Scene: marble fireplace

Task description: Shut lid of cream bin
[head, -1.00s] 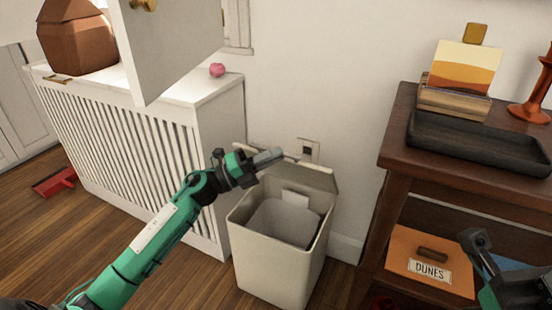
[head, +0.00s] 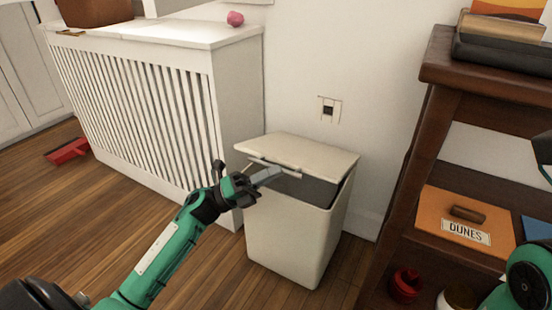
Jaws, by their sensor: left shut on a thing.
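The cream bin (head: 297,236) stands on the wood floor between the white slatted cabinet and the dark shelf. Its lid (head: 305,152) is tilted low over the opening, with a gap at the front and right where the grey inside (head: 307,189) shows. My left gripper (head: 266,176) is at the lid's front left edge, shut on the lid's rim; the fingers partly hide the contact. My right gripper (head: 543,152) shows only in part at the right edge, apart from the bin, and its jaws are unclear.
The white cabinet (head: 235,95) stands close behind and left of the bin, with a pink object (head: 235,18) on top. The dark shelf (head: 425,150) with an orange DUNES box (head: 465,222) is at the right. Open floor lies front left.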

